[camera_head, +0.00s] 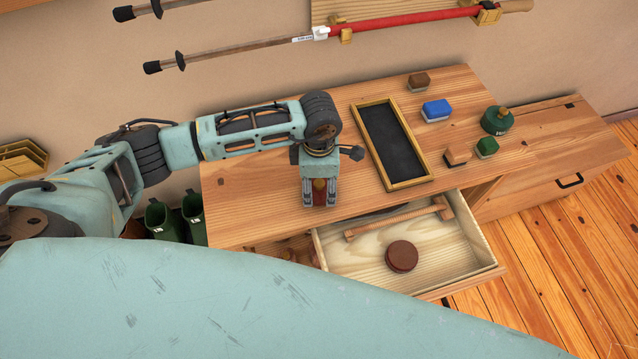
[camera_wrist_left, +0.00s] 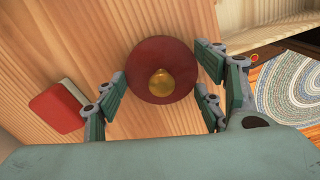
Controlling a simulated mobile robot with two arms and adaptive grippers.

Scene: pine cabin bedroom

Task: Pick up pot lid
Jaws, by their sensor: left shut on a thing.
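The pot lid (camera_wrist_left: 152,55) is a dark red disc with a yellow-gold knob (camera_wrist_left: 160,83), seen from above in the left wrist view. My left gripper (camera_head: 319,196) points down over the front left of the wooden cabinet top (camera_head: 245,205). Its fingers are shut on the lid, on both sides of it in the wrist view. In the head view the gripper hides most of the lid. I cannot tell whether the lid touches the wood. My right gripper is not in view.
A black tray with a wooden rim (camera_head: 428,181) lies right of the gripper. Beyond it stand several small blocks, one blue (camera_head: 437,110), and a green canister (camera_head: 496,121). Below is an open drawer (camera_head: 350,277) with a brown round thing (camera_head: 402,257). A red block (camera_wrist_left: 55,107) lies near the lid.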

